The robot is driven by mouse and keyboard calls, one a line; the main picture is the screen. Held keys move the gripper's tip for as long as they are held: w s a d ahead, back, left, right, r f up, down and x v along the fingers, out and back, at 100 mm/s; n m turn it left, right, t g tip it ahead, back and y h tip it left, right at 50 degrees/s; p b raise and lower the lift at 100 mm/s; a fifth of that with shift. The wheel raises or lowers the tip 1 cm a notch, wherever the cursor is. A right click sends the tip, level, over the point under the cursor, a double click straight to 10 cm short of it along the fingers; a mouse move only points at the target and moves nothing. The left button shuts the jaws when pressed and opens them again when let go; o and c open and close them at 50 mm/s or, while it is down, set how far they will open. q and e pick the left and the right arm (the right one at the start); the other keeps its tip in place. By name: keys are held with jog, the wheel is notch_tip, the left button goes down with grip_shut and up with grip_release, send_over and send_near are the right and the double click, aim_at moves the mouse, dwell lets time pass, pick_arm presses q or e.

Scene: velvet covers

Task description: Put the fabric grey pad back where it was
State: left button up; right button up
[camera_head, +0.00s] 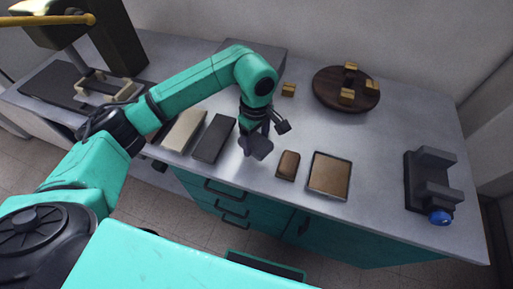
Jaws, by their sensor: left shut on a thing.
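My left gripper (262,133) is above the middle of the grey table, pointing down. It is shut on a small dark grey pad (258,148), which is partly hidden by the fingers and looks tilted. To its left lie a flat dark grey slab (214,139) and a cream slab (184,130). To its right lie a small brown block (288,165) and a shallow tan tray with a dark rim (329,176). I cannot tell whether the held pad touches the table. My right gripper is not in view.
A round dark wooden board (332,102) with several small golden blocks stands at the back. Another golden block (288,89) is left of it. A dark fixture with a blue knob (440,217) is at the right. A grey box (262,55) is behind my arm. Table between board and fixture is clear.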

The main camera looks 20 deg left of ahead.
aim_at(256, 141)
pick_arm(q)
notch_tip(256, 141, down, 3)
jog(key=shift+r, duration=0.1)
notch_tip(256, 141, down, 3)
jog(key=shift+s+r+p, duration=0.1)
jog(key=shift+r+p, duration=0.1)
jog(key=shift+p, duration=0.25)
jog(key=shift+f, duration=0.1)
jog(key=shift+f+b, duration=0.25)
jog(key=shift+b, duration=0.1)
jog(key=o, duration=1.2)
jog(key=shift+r, duration=0.15)
jog(key=shift+r+p, duration=0.15)
jog(key=shift+p, duration=0.15)
notch_tip(256, 141, up, 12)
jog(key=shift+b, duration=1)
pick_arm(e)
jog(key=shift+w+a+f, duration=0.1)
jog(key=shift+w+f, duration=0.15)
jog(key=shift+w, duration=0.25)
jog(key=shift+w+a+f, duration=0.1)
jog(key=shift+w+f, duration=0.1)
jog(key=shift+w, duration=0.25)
